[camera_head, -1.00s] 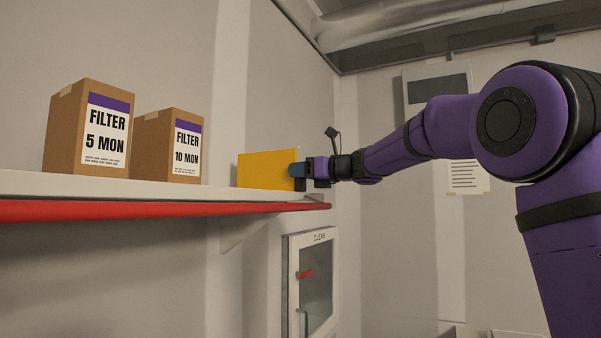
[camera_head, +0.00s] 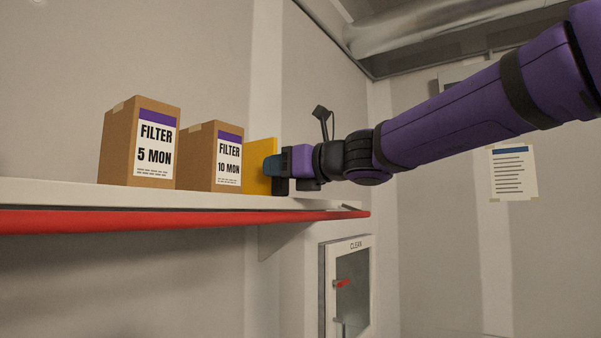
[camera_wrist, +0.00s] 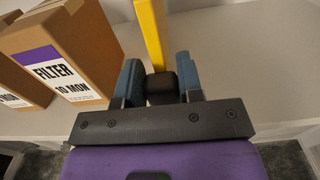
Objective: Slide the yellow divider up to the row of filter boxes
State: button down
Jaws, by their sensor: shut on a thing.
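The yellow divider (camera_head: 260,158) stands upright on the white shelf (camera_head: 60,194), just right of the FILTER 10 MON box (camera_head: 200,165). The FILTER 5 MON box (camera_head: 118,150) stands further left. My gripper (camera_head: 271,166) is at the divider's front edge. In the wrist view, the blue fingers of my gripper (camera_wrist: 158,82) are shut on a black block (camera_wrist: 160,88) at the near end of the yellow divider (camera_wrist: 152,32). A narrow gap shows there between the divider and the 10 MON box (camera_wrist: 75,45). The divider's far end is out of the wrist view.
A red rail (camera_head: 150,220) runs along the shelf's front edge. The shelf is bare right of the divider and left of the 5 MON box. Below it at right is a cabinet (camera_head: 347,287) marked CLEAN. A paper notice (camera_head: 513,172) hangs on the wall.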

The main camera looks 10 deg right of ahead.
jog(key=shift+s+a, duration=1)
jog(key=c, duration=0.8)
grip_release()
jog(key=shift+o, duration=0.2)
jog(key=shift+d, duration=0.1)
jog(key=v, duration=1)
jog(key=shift+s+d, duration=0.2)
jog(key=shift+s, duration=0.05)
